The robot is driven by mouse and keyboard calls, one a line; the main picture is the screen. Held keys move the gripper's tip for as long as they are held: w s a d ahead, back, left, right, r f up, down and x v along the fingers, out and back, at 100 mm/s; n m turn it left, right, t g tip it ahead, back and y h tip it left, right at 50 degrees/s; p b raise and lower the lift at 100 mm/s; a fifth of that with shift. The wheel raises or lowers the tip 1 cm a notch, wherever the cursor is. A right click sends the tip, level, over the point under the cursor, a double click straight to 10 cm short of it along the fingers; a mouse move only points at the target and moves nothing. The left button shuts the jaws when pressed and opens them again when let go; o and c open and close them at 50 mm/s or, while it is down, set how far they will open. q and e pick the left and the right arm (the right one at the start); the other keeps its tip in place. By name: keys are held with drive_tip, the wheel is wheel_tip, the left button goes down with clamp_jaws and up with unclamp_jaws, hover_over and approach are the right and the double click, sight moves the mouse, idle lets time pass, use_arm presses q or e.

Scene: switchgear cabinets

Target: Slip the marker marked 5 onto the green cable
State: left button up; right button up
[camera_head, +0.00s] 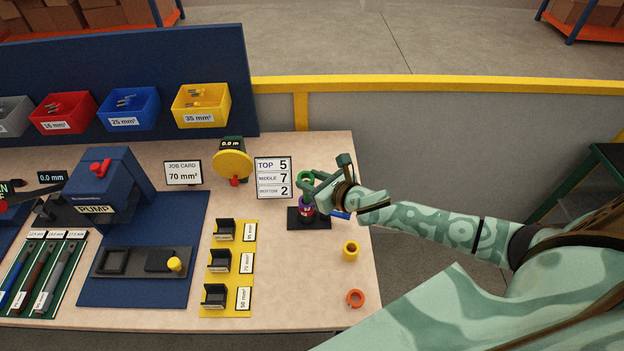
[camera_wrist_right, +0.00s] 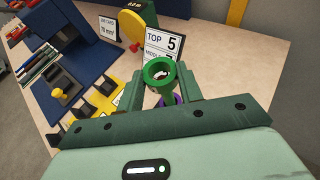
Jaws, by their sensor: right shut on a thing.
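My right gripper (camera_wrist_right: 163,88) is shut on a green ring-shaped marker (camera_wrist_right: 158,68), with a finger on either side. The green marker also shows in the head view (camera_head: 305,178), but no digit is readable on it. A purple ring (camera_head: 305,202) stands below it on a small black base (camera_head: 296,222); part of the purple shows under the green in the wrist view (camera_wrist_right: 168,100). I cannot tell whether the green marker touches the purple ring or surrounds anything. No separate green cable can be made out. My left gripper is not in view.
A sign (camera_head: 273,178) reads top 5, middle 7, bottom 2. A blue piece (camera_head: 341,215) lies partly hidden by my gripper.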

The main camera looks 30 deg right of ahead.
drive_tip(key=shift+f+b, duration=1.45)
drive_tip(key=shift+f, duration=0.5)
drive_tip(key=o, duration=1)
drive_tip(key=shift+s, duration=0.1)
drive_tip(key=v, duration=1.6)
drive_tip(key=shift+r, duration=0.1)
